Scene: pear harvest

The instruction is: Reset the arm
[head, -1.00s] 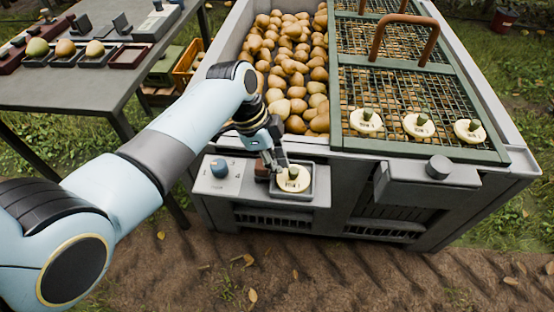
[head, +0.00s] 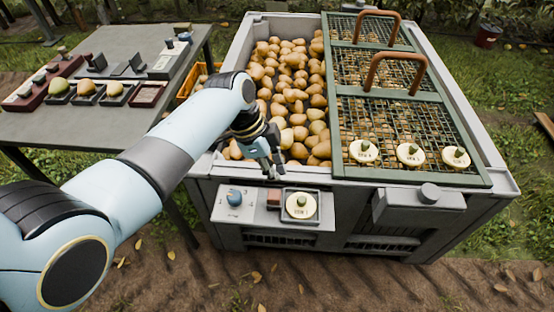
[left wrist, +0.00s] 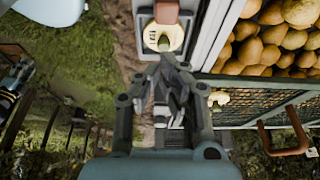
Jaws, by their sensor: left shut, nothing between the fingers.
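My left gripper (head: 272,172) is shut and empty. It hangs above the front rim of the pear bin, up and to the left of a round cream disc with a green knob (head: 301,205). That disc sits in a square tray on the bin's front ledge. In the left wrist view the closed fingers (left wrist: 168,62) point toward the same disc (left wrist: 163,36), with a visible gap between. My left arm reaches in from the left of the head view. My right gripper is not in view.
The grey bin (head: 500,178) holds many pears (head: 290,90). A green mesh lid (head: 345,120) with brown handles covers its right part, with three similar discs (head: 410,154) along its front. A blue knob (head: 234,197) is on the ledge. A grey table (head: 60,128) stands at left.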

